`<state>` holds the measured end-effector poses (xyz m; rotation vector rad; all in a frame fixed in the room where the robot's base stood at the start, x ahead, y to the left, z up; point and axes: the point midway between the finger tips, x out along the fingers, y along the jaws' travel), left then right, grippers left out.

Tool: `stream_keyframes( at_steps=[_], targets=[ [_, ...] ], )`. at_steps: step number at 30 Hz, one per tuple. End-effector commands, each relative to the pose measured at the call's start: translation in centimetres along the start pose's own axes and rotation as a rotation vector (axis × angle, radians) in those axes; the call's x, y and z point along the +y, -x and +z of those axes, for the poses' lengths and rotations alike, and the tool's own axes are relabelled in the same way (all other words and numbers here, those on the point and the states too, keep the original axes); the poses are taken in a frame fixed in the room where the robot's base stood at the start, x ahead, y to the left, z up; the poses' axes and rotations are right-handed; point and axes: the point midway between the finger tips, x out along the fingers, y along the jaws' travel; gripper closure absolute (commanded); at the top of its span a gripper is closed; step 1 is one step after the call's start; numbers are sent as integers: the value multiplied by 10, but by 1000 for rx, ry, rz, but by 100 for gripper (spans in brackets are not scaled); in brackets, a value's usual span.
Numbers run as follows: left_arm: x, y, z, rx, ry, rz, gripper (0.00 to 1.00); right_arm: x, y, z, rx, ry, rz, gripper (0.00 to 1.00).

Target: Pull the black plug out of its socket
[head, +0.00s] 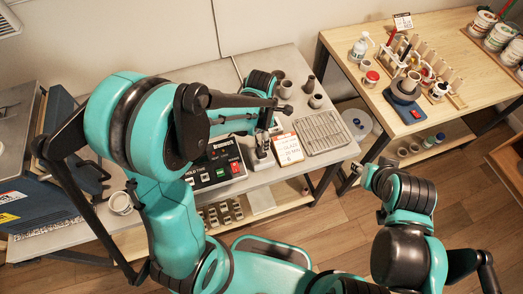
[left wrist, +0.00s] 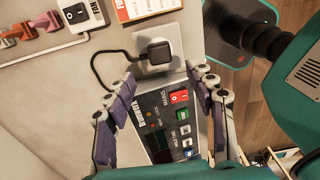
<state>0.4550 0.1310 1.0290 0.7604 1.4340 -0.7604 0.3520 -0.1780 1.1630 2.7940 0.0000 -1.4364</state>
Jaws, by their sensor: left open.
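The black plug (left wrist: 157,46) sits in a pale socket plate (left wrist: 157,66) in the left wrist view, with a black cord curving off to its left. My left gripper (left wrist: 160,75) is open, its two fingers pointing toward the plug from below in that view, one to each side. Nothing is between the fingers, and I see no contact with the plug. In the head view my left arm covers much of the bench, and I cannot make out the plug there. My right gripper (head: 351,180) is out over the floor beside the bench, too small to tell its opening.
A control box (head: 217,165) with coloured buttons lies close to the socket. A printed card (head: 288,149) and a slatted tray (head: 322,132) lie to the right on the grey bench. Small dark pots stand behind. A wooden table (head: 360,66) with pottery items is at the far right.

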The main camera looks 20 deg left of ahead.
Motion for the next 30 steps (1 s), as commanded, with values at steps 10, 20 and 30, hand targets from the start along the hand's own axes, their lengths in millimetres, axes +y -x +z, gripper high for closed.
stream_keyframes(
  at_steps=[10,20,30],
  targets=[
    [0,-24,0,0,-1,0,45,0,-14,10,0,0,0,60],
    [0,-73,0,0,-1,1,45,0,-47,33,0,0,0,60],
    [0,-91,0,0,-1,0,45,0,-60,43,0,0,0,60]
  ],
)
